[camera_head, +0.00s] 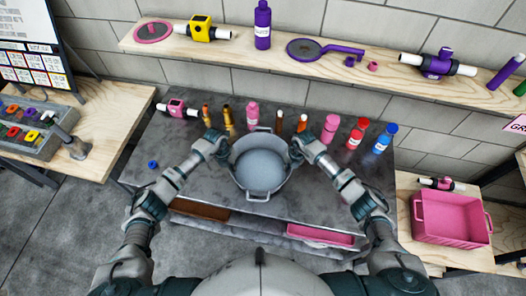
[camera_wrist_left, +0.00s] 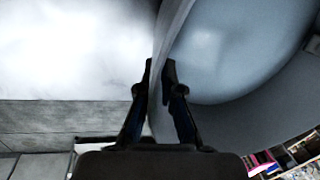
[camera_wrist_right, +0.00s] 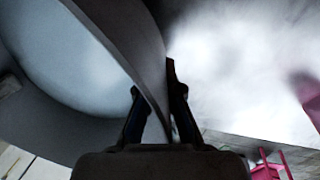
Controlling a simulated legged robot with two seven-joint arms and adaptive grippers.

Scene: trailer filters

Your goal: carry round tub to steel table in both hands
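The round grey tub (camera_head: 261,166) is over the middle of the steel table (camera_head: 210,190), its open top facing up. I cannot tell whether its base touches the table. My left gripper (camera_head: 222,140) is at the tub's left rim. In the left wrist view its fingers (camera_wrist_left: 160,85) lie on either side of the tub wall (camera_wrist_left: 220,60). My right gripper (camera_head: 297,148) is at the tub's right rim. In the right wrist view its fingers (camera_wrist_right: 158,100) straddle the tub wall (camera_wrist_right: 130,40). The tub looks empty.
Several bottles, including a blue one (camera_head: 384,139) and a pink one (camera_head: 330,128), line the back of the table. A blue cap (camera_head: 153,164) lies at the left. A pink crate (camera_head: 452,222) stands on a wooden table at the right. A wooden shelf (camera_head: 390,75) runs behind.

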